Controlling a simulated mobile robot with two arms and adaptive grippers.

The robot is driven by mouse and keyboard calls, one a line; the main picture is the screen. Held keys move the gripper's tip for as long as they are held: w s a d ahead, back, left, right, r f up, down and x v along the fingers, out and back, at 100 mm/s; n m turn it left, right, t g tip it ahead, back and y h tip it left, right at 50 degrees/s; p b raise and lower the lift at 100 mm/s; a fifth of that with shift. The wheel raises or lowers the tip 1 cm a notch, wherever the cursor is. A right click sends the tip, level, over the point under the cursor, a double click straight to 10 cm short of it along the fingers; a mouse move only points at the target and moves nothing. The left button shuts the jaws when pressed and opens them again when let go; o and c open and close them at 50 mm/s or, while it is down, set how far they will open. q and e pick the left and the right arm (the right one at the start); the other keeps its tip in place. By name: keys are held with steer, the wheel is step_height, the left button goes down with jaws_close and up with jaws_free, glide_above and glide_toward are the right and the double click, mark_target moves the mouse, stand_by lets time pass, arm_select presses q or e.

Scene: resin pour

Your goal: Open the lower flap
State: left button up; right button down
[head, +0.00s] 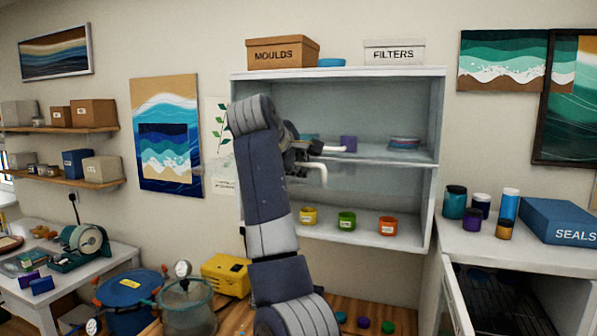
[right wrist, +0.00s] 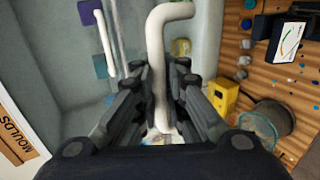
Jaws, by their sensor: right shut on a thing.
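A pale open-fronted cabinet (head: 437,150) stands against the wall, with two shelf levels. A white bent bar handle (head: 320,170) sits at the gripper in the head view. My right gripper (head: 306,160) is in front of the cabinet's middle shelf. In the right wrist view, the gripper (right wrist: 165,110) is shut around this white handle (right wrist: 158,60). A second white handle (head: 334,149) shows just above it, apart from the fingers in the wrist view (right wrist: 104,40). The lower flap itself is see-through or hard to make out, so I cannot tell its angle. My left gripper is not in view.
Yellow (head: 308,217), green (head: 346,221) and orange (head: 387,225) jars stand on the lower shelf. MOULDS (head: 282,53) and FILTERS (head: 394,52) boxes sit on top. A pressure pot (head: 187,305) and yellow case (head: 226,273) stand below left.

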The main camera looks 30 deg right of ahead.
steer(key=shift+r, duration=0.1)
steer(key=c, duration=1.9)
jaws_free()
steer(key=shift+c, duration=0.2)
steer(key=shift+a, duration=0.15)
steer(key=v, duration=1.2)
steer(key=shift+s, duration=0.1)
